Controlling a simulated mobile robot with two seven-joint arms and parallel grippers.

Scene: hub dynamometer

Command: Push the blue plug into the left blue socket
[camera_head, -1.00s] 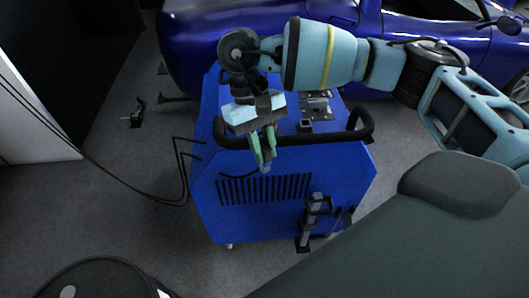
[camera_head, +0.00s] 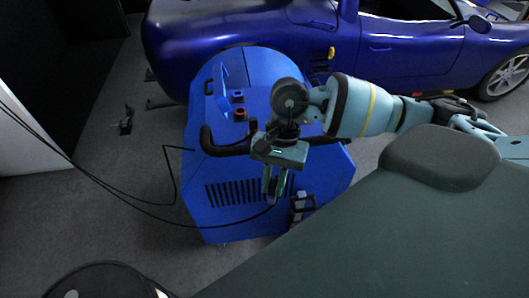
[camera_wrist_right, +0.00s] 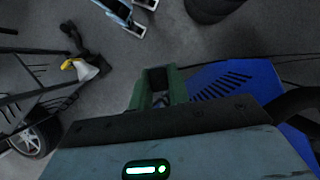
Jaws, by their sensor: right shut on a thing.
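My right gripper (camera_head: 273,192) points down in front of the blue dynamometer cabinet (camera_head: 215,170), over its slotted front face. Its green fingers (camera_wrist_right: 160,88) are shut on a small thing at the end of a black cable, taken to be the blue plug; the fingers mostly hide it. A small blue socket (camera_head: 238,96) stands on the cabinet's top with a red socket (camera_head: 240,114) just in front of it. The gripper is apart from both, to their right and nearer me. I cannot tell whether another blue socket is hidden. My left gripper is not in view.
A black handle bar (camera_head: 222,148) runs along the cabinet's upper front edge, close behind the gripper. Black cable (camera_head: 165,218) hangs in a loop at the left. A grey stand (camera_head: 302,204) is by the cabinet's front right. A blue car (camera_head: 390,45) stands behind.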

